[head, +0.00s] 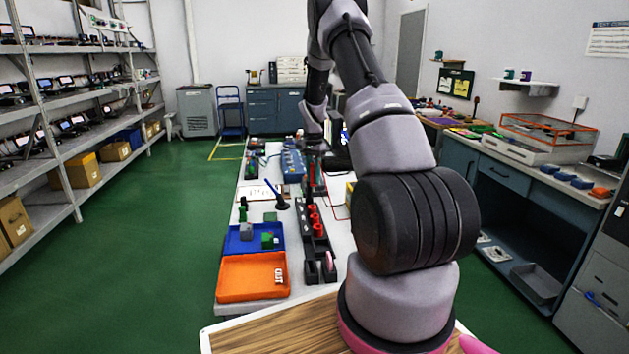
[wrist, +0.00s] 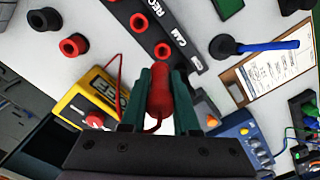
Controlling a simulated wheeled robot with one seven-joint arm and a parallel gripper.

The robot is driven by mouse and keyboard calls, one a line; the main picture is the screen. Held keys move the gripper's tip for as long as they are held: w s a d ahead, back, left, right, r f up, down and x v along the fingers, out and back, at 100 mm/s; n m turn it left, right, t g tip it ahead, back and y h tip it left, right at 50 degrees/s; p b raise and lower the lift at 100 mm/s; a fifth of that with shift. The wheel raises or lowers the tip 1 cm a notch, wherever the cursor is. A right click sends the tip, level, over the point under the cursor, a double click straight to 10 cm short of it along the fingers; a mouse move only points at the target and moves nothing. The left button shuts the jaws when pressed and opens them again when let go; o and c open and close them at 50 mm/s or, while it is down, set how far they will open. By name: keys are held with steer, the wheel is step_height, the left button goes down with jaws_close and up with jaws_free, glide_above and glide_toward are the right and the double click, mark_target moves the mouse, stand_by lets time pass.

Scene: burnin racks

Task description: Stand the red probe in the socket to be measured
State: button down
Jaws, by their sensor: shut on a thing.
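In the wrist view my gripper (wrist: 161,78) has its green fingers shut on the red probe (wrist: 158,98), with the probe's red end between the tips. A red lead runs from near the yellow meter (wrist: 100,88). The probe appears apart from these sockets. Which socket is to be measured cannot be told. In the head view my arm hides most of the gripper and probe.
On the bench, an orange tray (head: 252,278) and a blue tray (head: 240,236) sit at the near left. A blue pen (head: 271,189) stands tilted in a black holder near a clipboard (wrist: 262,84). A blue instrument (wrist: 245,140) is right of the gripper. Green floor lies left.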

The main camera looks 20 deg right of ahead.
mark_target(312, 183)
steer(key=shift+w+f, duration=0.1)
steer(key=shift+w, duration=0.1)
steer(key=shift+a+f, duration=0.2)
steer(key=shift+f, duration=2.35)
steer(key=shift+f, duration=1.7)
steer(key=c, duration=0.6)
jaws_free()
step_height(312, 183, up, 11)
steer(key=shift+f, duration=0.1)
